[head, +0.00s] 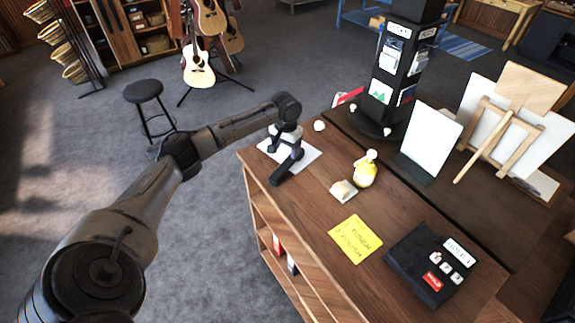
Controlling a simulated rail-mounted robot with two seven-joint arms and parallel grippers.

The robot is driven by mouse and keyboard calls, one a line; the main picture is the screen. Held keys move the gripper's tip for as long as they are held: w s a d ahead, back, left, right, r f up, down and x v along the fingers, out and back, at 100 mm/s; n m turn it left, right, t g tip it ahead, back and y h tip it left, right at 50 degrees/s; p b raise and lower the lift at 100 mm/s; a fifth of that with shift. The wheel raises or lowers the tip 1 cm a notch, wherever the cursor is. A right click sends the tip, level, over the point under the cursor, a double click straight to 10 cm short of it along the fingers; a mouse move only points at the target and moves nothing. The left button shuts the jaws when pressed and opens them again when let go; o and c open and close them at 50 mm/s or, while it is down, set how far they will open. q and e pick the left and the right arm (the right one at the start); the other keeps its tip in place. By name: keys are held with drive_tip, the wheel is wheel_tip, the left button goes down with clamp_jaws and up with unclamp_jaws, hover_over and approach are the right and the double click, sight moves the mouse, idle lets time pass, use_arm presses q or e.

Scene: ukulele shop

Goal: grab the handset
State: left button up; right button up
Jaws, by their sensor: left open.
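My left gripper (277,163) is open above the near left corner of the wooden counter, over a white sheet (307,156). I see nothing clearly held between its fingers. No handset can be made out for certain. A black box-like device (418,262) with white and red labels lies on the counter at the lower right, well apart from the gripper; I cannot tell whether it has a handset. My right gripper is not in view.
A black stool (145,91) stands left.

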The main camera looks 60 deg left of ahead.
sight(287, 163)
use_arm(q)
drive_tip(key=shift+f, duration=1.2)
drive_tip(key=f, duration=0.4)
drive_tip(key=shift+d+p, duration=0.25)
drive_tip(key=shift+p, duration=0.15)
drive_tip(key=shift+f, duration=0.55)
drive_tip(key=c, duration=1.2)
drive_tip(key=shift+o, duration=0.2)
drive_tip(key=shift+r, duration=0.1)
drive_tip(key=shift+r, duration=0.1)
